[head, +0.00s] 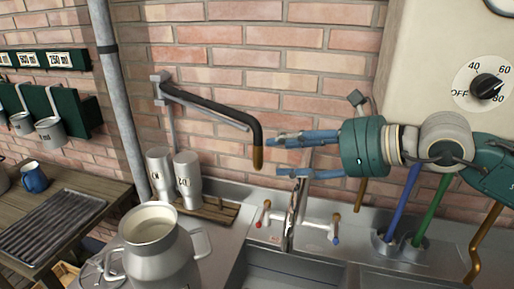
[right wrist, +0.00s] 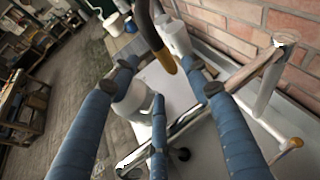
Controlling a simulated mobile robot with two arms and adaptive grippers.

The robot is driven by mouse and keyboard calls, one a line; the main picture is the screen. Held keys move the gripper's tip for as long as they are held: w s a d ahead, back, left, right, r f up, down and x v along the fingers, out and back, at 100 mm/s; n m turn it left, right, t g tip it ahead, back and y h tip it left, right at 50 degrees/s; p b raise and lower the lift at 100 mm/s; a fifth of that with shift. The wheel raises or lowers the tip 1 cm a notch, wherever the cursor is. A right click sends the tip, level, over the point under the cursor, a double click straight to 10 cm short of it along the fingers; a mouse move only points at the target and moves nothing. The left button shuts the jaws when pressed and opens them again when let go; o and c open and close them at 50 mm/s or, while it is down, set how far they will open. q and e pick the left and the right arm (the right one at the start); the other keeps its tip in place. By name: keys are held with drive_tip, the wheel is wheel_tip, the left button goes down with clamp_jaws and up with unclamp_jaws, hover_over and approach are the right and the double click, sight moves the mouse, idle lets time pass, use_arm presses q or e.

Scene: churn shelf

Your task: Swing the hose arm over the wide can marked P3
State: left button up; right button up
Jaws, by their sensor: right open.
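The hose arm (head: 215,108) is a black bent pipe on a wall bracket, with a brass tip hanging down at its right end. It also shows in the right wrist view (right wrist: 150,32), its brass tip in front of the spread fingers. My right gripper (head: 279,157) is open and empty, its blue fingers pointing left just right of the brass tip. It also fills the right wrist view (right wrist: 168,88). A wide metal can (head: 160,258) with an open top stands at the lower left; no P3 mark is readable. My left gripper is not in view.
Two tall marked cans (head: 187,180) stand on a wooden rack behind the wide can. A chrome tap (head: 292,215) rises at the sink below my right gripper. A grey wall pipe (head: 118,110) runs left of the hose bracket. A cream heater box (head: 430,60) hangs at upper right.

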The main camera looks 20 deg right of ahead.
sight(260, 154)
drive_tip(key=p+x, duration=0.3)
drive_tip(key=x, duration=0.4)
drive_tip(key=shift+w+a, duration=0.15)
drive_tip(key=shift+w, duration=0.2)
drive_tip(key=shift+w+a+f+p, duration=0.25)
drive_tip(key=shift+w+f+p, duration=0.1)
drive_tip(key=shift+f, duration=0.05)
clamp_jaws()
